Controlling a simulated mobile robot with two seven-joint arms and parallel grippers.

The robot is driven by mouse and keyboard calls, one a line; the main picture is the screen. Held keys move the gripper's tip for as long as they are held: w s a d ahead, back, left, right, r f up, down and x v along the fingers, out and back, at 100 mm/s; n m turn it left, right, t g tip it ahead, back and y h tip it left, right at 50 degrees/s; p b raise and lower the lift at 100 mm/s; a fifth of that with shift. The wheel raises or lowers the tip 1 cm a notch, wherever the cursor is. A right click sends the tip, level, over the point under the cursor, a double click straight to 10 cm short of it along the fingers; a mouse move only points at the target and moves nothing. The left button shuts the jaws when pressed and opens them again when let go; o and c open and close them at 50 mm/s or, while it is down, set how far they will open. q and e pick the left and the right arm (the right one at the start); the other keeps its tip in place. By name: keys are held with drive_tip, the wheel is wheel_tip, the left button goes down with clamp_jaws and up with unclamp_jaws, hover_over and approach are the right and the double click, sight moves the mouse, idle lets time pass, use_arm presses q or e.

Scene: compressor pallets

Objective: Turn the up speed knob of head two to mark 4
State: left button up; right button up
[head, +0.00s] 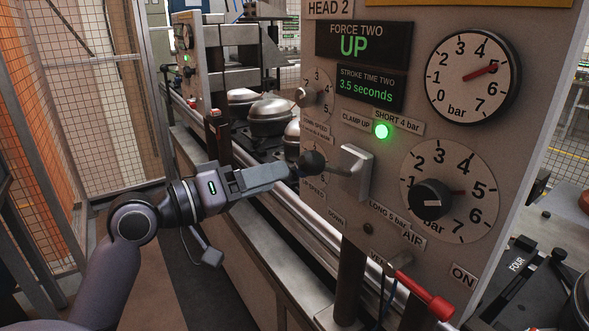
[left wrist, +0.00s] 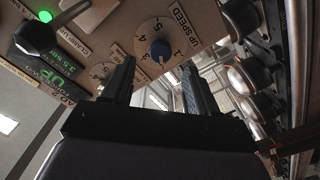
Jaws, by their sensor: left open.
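The up speed knob (left wrist: 161,49) is a blue knob on a round pale dial (left wrist: 150,30) numbered 1 to 5, seen in the left wrist view beside its UP SPEED label. I cannot tell for sure which mark it points to. In the head view the left gripper (head: 291,173) is close to the panel.
Another small dial (head: 318,90) is above. The panel (head: 345,215) also holds a gauge (head: 470,77), a large black knob (head: 432,200) and a red-handled valve (head: 436,304). Compressors (head: 269,116) stand behind.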

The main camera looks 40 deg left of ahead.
sight(299, 170)
use_arm(q)
drive_tip(key=p+x, duration=0.1)
drive_tip(key=x, duration=0.4)
drive_tip(key=shift+w+d, duration=0.15)
drive_tip(key=shift+w, duration=0.25)
drive_tip(key=c, duration=1)
drive_tip(key=shift+f, duration=0.1)
drive_tip(key=shift+c, duration=0.2)
